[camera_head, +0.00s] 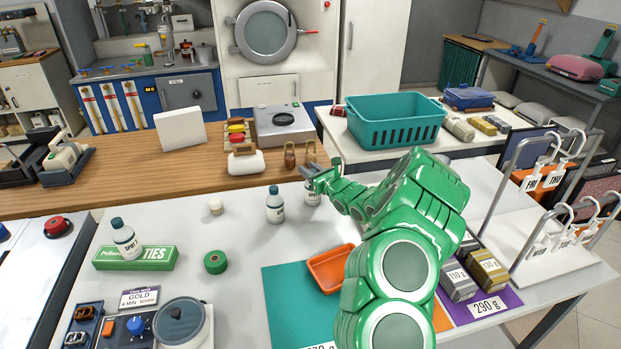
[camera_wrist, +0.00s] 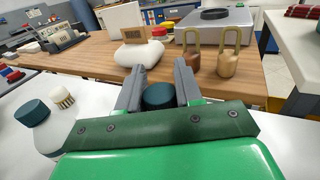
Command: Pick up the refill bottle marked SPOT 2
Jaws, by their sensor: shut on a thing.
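My gripper (camera_head: 315,172) is shut on a small white bottle (camera_head: 312,193) with a dark teal cap. In the wrist view the cap (camera_wrist: 158,96) sits between the two grey fingers (camera_wrist: 158,88); the bottle's body is hidden there. Its label is too small and covered to read. A like bottle (camera_head: 275,206) stands upright just left of it and shows in the wrist view (camera_wrist: 50,130); I cannot read its number. A third like bottle (camera_head: 125,240) stands at the left by the green TIES box; its label starts with SPOT, the digit unclear.
A small white brush-like item (camera_head: 216,207) stands left of the bottles. An orange tray (camera_head: 333,268) and a green tape roll (camera_head: 215,262) lie nearer.

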